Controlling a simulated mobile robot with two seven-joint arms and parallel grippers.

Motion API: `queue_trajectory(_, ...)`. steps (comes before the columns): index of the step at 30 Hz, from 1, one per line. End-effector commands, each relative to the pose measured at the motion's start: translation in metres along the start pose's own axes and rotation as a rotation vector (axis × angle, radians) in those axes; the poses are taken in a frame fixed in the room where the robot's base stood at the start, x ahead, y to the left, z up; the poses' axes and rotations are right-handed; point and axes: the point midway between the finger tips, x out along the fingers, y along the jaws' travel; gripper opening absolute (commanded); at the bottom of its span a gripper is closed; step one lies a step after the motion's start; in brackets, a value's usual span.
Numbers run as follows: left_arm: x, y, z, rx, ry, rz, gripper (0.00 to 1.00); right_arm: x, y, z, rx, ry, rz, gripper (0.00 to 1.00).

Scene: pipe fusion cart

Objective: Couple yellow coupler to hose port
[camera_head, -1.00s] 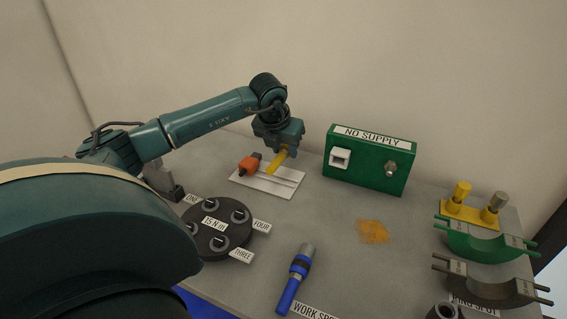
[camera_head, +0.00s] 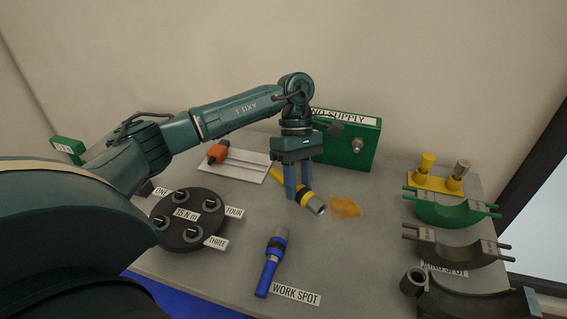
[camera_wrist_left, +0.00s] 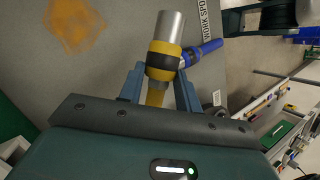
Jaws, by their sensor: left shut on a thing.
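The yellow coupler (camera_head: 307,196) has a yellow body, a dark band and a bare metal end. My left gripper (camera_head: 298,194) is shut on it above the grey bench, in front of the green box. In the left wrist view the coupler (camera_wrist_left: 164,60) sits between the fingers, its metal end pointing away from the gripper. A round metal fitting (camera_head: 357,146), which looks like the hose port, sticks out of the green box's front. The arm hides the box's left part. My right gripper is not in view.
The green box (camera_head: 368,130) is labelled NO SUPPLY. A blue coupler (camera_head: 267,275) lies near the WORK SPOT label. An orange patch (camera_head: 345,208) marks the bench. A black disc (camera_head: 187,232) stands left; green and grey half-clamps (camera_head: 452,212) stand right.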

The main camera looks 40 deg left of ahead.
Motion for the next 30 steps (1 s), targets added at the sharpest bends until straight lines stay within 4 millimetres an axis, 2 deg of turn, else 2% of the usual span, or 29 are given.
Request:
queue_trajectory(1, 0.003, -0.002, 0.014, 0.127, 0.047, -0.069, 0.05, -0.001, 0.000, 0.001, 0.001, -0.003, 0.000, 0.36)
queue_trajectory(3, 0.009, -0.009, 0.026, 0.301, 0.119, -0.174, 0.05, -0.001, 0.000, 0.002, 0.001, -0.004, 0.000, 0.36)
queue_trajectory(21, 0.027, -0.037, 0.071, 0.931, 0.464, -0.574, 0.05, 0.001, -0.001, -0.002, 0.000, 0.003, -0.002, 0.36)
queue_trajectory(23, 0.030, -0.036, 0.079, 0.930, 0.486, -0.603, 0.05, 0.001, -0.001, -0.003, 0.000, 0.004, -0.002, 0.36)
queue_trajectory(30, 0.041, -0.021, 0.102, 0.639, 0.400, -0.578, 0.05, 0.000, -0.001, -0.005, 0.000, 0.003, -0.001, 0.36)
